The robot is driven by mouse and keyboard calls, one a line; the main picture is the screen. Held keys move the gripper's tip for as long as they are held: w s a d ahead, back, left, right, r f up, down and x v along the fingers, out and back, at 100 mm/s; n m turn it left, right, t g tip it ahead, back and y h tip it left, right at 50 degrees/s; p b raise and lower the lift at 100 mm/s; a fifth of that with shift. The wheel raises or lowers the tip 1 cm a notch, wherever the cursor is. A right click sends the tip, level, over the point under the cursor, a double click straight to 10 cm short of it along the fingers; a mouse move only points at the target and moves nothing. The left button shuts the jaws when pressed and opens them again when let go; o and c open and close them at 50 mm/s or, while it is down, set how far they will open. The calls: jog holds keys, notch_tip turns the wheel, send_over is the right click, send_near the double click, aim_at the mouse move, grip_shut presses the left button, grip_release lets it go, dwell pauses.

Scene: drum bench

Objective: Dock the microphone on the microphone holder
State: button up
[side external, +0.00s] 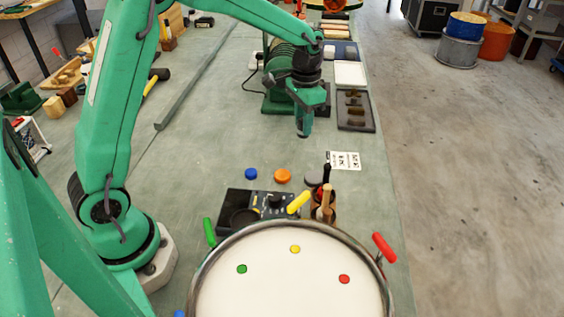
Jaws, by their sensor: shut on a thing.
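My gripper (304,124) hangs jaws down over the middle of the bench, in front of a green ribbed machine. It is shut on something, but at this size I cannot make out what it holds. I cannot pick out the microphone for certain; nothing elsewhere on the bench clearly looks like one. I cannot tell the microphone holder for certain either. A black panel (262,199) with knobs and a dark round recess lies behind the drum, well in front of my gripper.
A drum (291,285) with colored dots and colored rim handles fills the front. A cup (325,208) of sticks stands behind it. Blue (250,174) and orange (283,176) discs lie behind the panel. A dark tray (355,109) lies right of my gripper. The bench left of center is mostly clear.

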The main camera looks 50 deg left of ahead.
jog(key=s+d+r+m, duration=0.2)
jog(key=s+d+r, duration=0.3)
jog(key=s+d, duration=0.55)
jog(key=s+d+r+m, duration=0.1)
jog(key=s+d+m, duration=0.1)
jog(key=s, duration=1.4)
jog(key=shift+d+r, duration=0.25)
jog(key=shift+d, duration=0.2)
jog(key=shift+f, duration=0.15)
jog(key=shift+f, duration=2.75)
jog(key=shift+f, duration=0.65)
jog(key=o, duration=0.7)
jog(key=shift+w+r, duration=0.1)
jog(key=shift+r, duration=0.05)
